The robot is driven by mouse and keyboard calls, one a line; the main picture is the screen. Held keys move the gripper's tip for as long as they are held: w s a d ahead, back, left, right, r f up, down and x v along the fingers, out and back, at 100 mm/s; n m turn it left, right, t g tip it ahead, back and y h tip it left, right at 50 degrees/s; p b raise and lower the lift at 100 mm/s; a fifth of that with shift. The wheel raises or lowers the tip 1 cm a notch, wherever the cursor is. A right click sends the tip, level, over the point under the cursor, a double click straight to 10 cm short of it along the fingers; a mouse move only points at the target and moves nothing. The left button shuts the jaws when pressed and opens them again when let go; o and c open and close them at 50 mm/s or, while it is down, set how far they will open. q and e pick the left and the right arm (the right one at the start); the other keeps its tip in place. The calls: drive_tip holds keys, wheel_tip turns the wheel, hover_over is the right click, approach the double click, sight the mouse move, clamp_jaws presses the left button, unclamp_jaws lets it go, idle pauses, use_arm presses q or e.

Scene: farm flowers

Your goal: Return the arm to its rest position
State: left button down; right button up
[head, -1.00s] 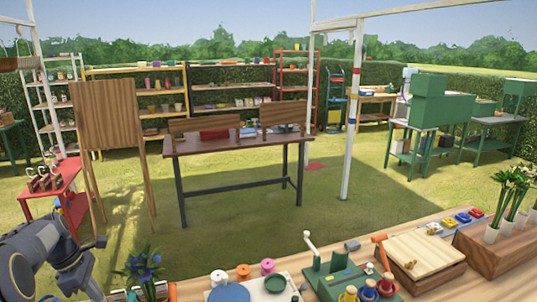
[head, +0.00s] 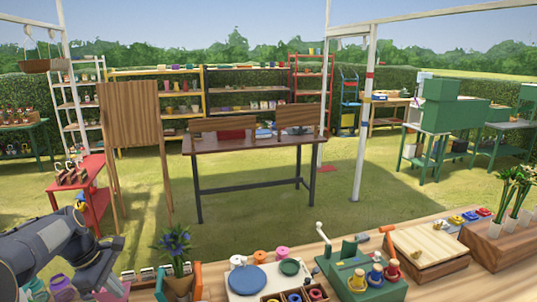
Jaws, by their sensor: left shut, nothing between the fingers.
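My left arm comes in from the lower left of the head view, dark grey and bent. Its left gripper (head: 112,286) points down over the near wooden bench at the lower left and is shut and empty. Its fingertips are small and hard to make out. It is left of a pot of blue flowers (head: 174,246) and apart from it. My right gripper is out of view.
The near bench holds a white board with a blue disc (head: 247,278), a green box (head: 358,276), a wooden box (head: 428,248) and a planter (head: 500,238). Purple jars (head: 62,286) stand below my left arm. A brown table (head: 250,145) stands on open grass beyond.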

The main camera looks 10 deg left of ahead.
use_arm(q)
drive_tip(key=s+d+r+m+t+h, duration=0.1)
drive_tip(key=s+d+r+m, duration=0.2)
drive_tip(key=s+d+m, duration=0.55)
drive_tip(key=s+d+r+m+t, duration=0.2)
drive_tip(key=s+d+m, duration=0.35)
drive_tip(key=d, duration=0.55)
drive_tip(key=s+d+f+m, duration=0.3)
drive_tip(key=s+d+m, duration=0.1)
drive_tip(key=s+d, duration=0.1)
drive_tip(key=shift+s+d+m, duration=0.15)
drive_tip(key=shift+s+m, duration=0.15)
drive_tip(key=shift+s, duration=0.3)
